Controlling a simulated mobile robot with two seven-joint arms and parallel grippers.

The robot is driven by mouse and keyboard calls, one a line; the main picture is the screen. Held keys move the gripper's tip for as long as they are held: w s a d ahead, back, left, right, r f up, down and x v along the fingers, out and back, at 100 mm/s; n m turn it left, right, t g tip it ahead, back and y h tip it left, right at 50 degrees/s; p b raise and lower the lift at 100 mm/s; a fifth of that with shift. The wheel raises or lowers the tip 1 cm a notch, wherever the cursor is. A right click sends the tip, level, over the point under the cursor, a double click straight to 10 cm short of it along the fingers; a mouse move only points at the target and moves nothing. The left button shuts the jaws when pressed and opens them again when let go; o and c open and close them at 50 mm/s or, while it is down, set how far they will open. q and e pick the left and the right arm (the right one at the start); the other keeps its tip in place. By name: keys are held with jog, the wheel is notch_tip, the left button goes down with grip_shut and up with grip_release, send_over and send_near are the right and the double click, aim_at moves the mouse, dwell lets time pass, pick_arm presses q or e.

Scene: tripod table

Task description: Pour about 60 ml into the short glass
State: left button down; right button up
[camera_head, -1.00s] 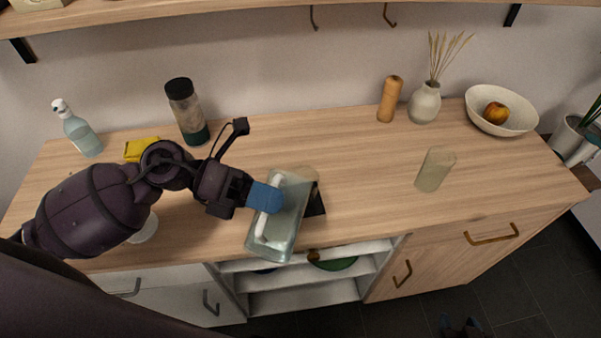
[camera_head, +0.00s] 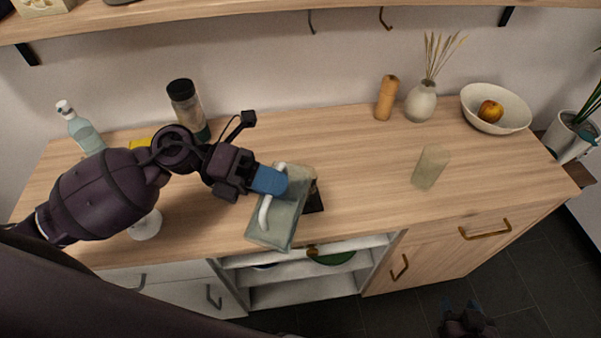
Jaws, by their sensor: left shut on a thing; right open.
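A translucent grey-green jug (camera_head: 288,222) with a white handle (camera_head: 265,212) is at the middle of the counter, over its front edge in the picture. My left gripper (camera_head: 270,180), with blue fingertips, is shut on the jug near the top of the handle. I cannot tell the liquid level in the jug. A translucent greenish glass (camera_head: 430,167) stands upright on the right part of the counter, well apart from the jug; nothing is clearly visible inside it. My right gripper (camera_head: 462,306) is open and empty, low at the bottom edge, over the floor.
A dark flat item (camera_head: 314,202) lies partly behind the jug. A wooden mill (camera_head: 386,98), a vase (camera_head: 421,102) and a fruit bowl (camera_head: 497,109) stand behind the glass. A dark-lidded bottle (camera_head: 187,104) and a spray bottle (camera_head: 82,130) are at left. The counter between jug and glass is clear.

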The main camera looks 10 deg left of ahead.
pick_arm(q)
jog(key=shift+w+r, duration=0.15)
jog(key=shift+r, duration=0.1)
jog(key=shift+f, duration=0.1)
jog(key=shift+w, duration=0.15)
dwell(0.4)
jog(key=shift+w+n+p, duration=0.1)
jog(key=shift+n+p, duration=0.2)
dwell(0.3)
jog(key=shift+w+r, duration=0.1)
jog(key=shift+r, duration=0.1)
